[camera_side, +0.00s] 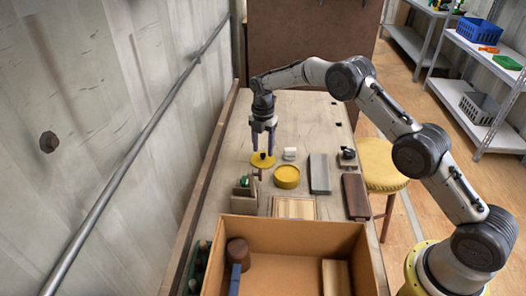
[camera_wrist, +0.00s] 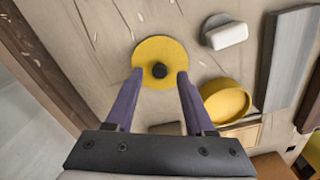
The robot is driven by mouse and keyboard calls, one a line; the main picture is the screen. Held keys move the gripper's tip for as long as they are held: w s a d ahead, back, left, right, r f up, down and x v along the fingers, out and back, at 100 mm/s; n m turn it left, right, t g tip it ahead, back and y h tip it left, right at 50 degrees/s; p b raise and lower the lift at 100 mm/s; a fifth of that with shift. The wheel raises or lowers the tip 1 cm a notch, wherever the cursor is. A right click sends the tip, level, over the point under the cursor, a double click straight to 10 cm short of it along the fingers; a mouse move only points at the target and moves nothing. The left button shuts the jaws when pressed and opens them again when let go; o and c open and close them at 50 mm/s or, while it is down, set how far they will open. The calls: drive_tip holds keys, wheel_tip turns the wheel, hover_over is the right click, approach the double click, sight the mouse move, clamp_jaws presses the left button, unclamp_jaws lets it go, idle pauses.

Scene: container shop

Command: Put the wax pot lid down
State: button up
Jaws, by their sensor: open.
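The wax pot lid (camera_side: 257,161) is a flat yellow disc with a dark knob. It appears to lie on the workbench; in the wrist view the lid (camera_wrist: 160,55) shows knob up. My gripper (camera_side: 264,146) points down just above the lid. In the wrist view my gripper (camera_wrist: 157,76) is open, its two purple fingers apart on either side of the lid's near part, with the knob between and a little beyond the tips. The yellow wax pot (camera_side: 287,176) stands open to the right of the lid; it also shows in the wrist view (camera_wrist: 226,100).
A white block (camera_side: 289,154) sits behind the pot. A grey slab (camera_side: 319,173) and a dark brown block (camera_side: 356,196) lie to the right. A large cardboard box (camera_side: 290,233) stands in front. The bench's far part is clear.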

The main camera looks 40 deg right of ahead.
sight(263, 154)
wheel_tip(263, 154, up, 10)
drive_tip(key=shift+r, duration=0.2)
drive_tip(key=s+r+m+t, duration=0.3)
drive_tip(key=s+r+m, duration=0.8)
drive_tip(key=s+r, duration=0.85)
drive_tip(key=s+f+m+t, duration=0.1)
drive_tip(key=s+m, duration=0.4)
drive_tip(key=s, duration=0.7)
drive_tip(key=s+f+m+t, duration=0.1)
drive_tip(key=s+f+m, duration=0.3)
drive_tip(key=s, duration=0.8)
drive_tip(key=shift+a+m+t, duration=0.3)
drive_tip(key=shift+a+m, duration=0.05)
drive_tip(key=shift+m, duration=0.85)
